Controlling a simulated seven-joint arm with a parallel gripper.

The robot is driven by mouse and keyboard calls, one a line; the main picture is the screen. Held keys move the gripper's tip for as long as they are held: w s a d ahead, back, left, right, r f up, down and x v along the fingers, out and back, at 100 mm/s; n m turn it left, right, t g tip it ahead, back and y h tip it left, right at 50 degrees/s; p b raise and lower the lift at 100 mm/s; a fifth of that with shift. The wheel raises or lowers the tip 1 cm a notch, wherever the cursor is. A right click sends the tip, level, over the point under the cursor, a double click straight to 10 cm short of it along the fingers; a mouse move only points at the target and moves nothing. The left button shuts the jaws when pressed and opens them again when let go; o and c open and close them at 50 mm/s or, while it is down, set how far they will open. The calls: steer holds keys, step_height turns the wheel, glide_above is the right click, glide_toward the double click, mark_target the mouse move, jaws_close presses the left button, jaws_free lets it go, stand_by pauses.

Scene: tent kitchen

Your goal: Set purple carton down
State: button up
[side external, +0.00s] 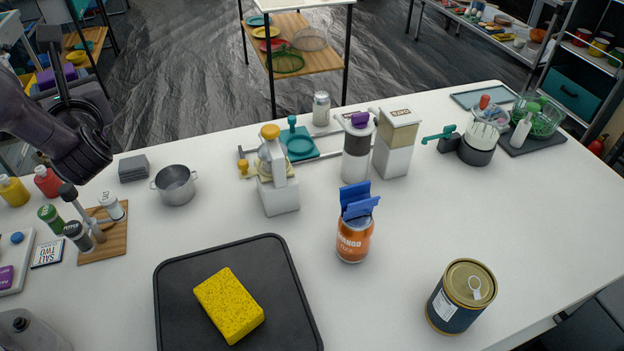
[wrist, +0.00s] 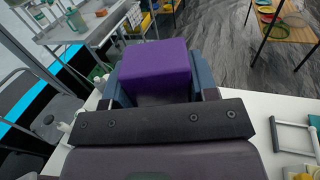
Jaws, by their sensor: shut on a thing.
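The purple carton (wrist: 160,68) sits between the two blue-grey fingers of my gripper (wrist: 158,80) in the wrist view. The fingers press on its left and right sides. Its top and near face show; its underside is hidden behind the gripper body. In the side view my dark arm reaches in at the upper left, above the far left end of the white table (side external: 500,230). A purple patch shows behind my wrist there, but it is too covered to tell clearly. I cannot tell how high the carton is held.
A grey pot (side external: 175,185), a dark grey block (side external: 133,168) and a spice rack board (side external: 103,240) stand at the table's left. A black tray (side external: 180,300) bears a yellow sponge (side external: 229,306).

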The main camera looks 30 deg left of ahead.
steer(key=s+d+f+n+g, duration=0.5)
steer(key=s+f+n+g, duration=0.6)
steer(key=g, duration=0.7)
steer(key=s+d+r+n+g+h, duration=0.1)
steer(key=s+d+n+g+h, duration=0.1)
steer(key=d+n+g+h, duration=0.35)
steer(key=s+d+n+g+h, duration=0.3)
steer(key=d+n+h, duration=0.35)
steer(key=h, duration=0.25)
steer(key=w+d+r+n+t+h, duration=0.1)
steer(key=d+r+n+t+h, duration=0.1)
steer(key=d+r+n+h, duration=0.3)
steer(key=d+r+n+t+h, duration=0.1)
steer(key=d+n+t+h, duration=0.15)
steer(key=d+h, duration=0.45)
steer(key=w+d+r+n+t+h, duration=0.6)
steer(key=w+d+r+n+t, duration=0.1)
steer(key=r, duration=0.3)
step_height(320, 180, down, 12)
steer(key=w+d+f, duration=0.8)
steer(key=d+f, duration=0.3)
steer(key=f, duration=0.1)
steer(key=shift+f, duration=0.3)
